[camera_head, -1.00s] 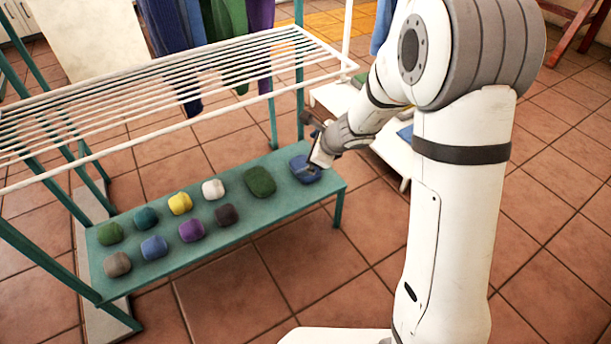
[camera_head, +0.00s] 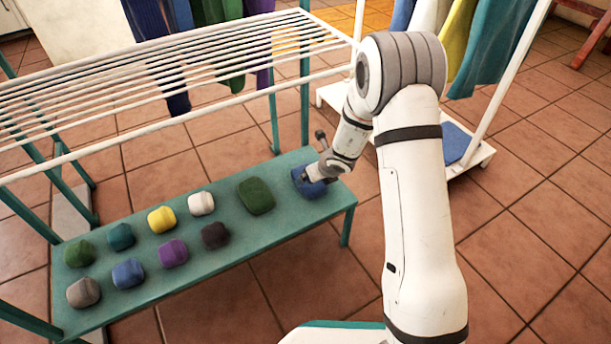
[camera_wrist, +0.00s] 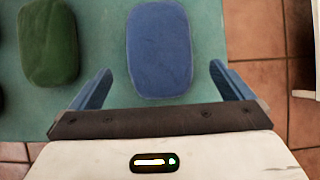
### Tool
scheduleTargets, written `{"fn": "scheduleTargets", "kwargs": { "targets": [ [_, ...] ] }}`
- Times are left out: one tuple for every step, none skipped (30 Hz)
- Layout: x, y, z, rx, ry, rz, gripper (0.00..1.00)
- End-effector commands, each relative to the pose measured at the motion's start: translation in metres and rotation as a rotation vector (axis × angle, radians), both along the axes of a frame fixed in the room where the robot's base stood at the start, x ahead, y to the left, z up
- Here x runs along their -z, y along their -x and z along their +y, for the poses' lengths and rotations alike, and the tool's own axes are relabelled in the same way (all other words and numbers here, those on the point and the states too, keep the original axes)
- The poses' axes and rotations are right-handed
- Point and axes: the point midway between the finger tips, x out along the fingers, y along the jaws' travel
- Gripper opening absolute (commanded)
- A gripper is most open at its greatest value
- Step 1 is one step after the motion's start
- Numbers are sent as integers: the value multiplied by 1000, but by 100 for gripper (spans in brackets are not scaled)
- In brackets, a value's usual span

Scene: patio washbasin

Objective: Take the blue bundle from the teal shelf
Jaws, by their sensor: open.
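The blue bundle (camera_head: 309,191) lies at the right end of the teal shelf (camera_head: 250,225). In the wrist view the bundle (camera_wrist: 158,50) is a rounded blue block lying flat on the teal surface (camera_wrist: 208,30). My gripper (camera_head: 309,178) is just above this bundle and hides part of it in the head view. In the wrist view my gripper (camera_wrist: 161,72) is open, with one blue finger on each side of the bundle's near end. Gaps show between both fingers and the bundle, so nothing is held.
A dark green bundle (camera_head: 256,196) lies left of the blue one. Several smaller bundles, including another blue one (camera_head: 128,273), fill the shelf's left part. A white wire rack (camera_head: 190,85) spans above the shelf. A white stand with hanging cloths (camera_head: 480,160) is at right.

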Motion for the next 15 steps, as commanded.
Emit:
{"fn": "scheduleTargets", "kwargs": {
  "targets": [
    [8, -2, 3, -2, 1, 1, 100],
    [11, -4, 4, -4, 0, 0, 100],
    [15, -5, 7, -7, 1, 0, 100],
    [17, -6, 8, -8, 1, 1, 100],
    [19, -7, 10, -10, 1, 0, 100],
    [21, -8, 12, -12, 1, 0, 100],
    [23, -9, 13, -13, 1, -1, 100],
    [25, -10, 14, -15, 1, -1, 100],
    [30, -11, 16, -16, 1, 0, 100],
    [35, -12, 17, -17, 1, 1, 100],
    [39, -14, 19, -19, 1, 1, 100],
    [45, -17, 21, -20, 1, 0, 100],
    [49, -19, 23, -20, 1, 0, 100],
    [53, -21, 25, -21, 1, 1, 100],
    [57, -23, 27, -22, 1, 0, 100]
  ]
}}
